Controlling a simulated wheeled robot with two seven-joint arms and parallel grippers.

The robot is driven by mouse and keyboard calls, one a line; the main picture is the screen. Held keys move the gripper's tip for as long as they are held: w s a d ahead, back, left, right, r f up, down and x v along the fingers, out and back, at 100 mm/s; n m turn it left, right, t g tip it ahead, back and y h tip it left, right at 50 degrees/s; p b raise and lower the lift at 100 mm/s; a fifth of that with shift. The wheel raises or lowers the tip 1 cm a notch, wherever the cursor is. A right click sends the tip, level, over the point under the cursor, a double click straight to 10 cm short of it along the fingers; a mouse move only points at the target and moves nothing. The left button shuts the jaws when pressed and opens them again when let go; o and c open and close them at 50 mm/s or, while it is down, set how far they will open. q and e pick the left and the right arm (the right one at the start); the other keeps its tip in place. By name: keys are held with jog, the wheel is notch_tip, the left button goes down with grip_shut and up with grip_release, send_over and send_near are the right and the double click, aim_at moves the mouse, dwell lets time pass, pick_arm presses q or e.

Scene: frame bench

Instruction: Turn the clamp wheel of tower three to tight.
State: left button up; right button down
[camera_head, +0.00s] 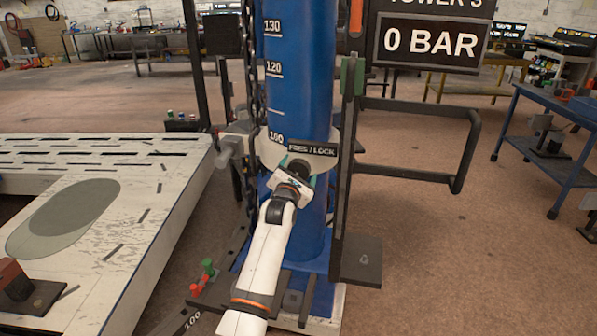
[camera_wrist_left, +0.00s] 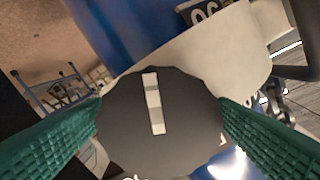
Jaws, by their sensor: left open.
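The clamp wheel (camera_wrist_left: 185,118) is a dark grey disc with a pale stripe across its middle, filling the centre of the left wrist view. In the head view it is mostly hidden by my left gripper (camera_head: 296,172), below the FREE / LOCK label (camera_head: 312,149) on the pale collar (camera_head: 273,150) of the blue tower (camera_head: 300,80). My left gripper is open. Its green ridged fingers stand on either side of the wheel in the wrist view; I cannot tell whether they touch it. The sign (camera_head: 430,42) reads TOWER 3, 0 BAR.
A pale slotted frame bench (camera_head: 150,225) lies to the left. A dark chain (camera_head: 253,70) hangs beside the tower. A dark bar loop (camera_head: 465,150) juts out to the right. A blue cart (camera_head: 545,115) stands at far right. The floor between is clear.

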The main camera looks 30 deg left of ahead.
pick_arm(q)
jog(key=c, duration=1)
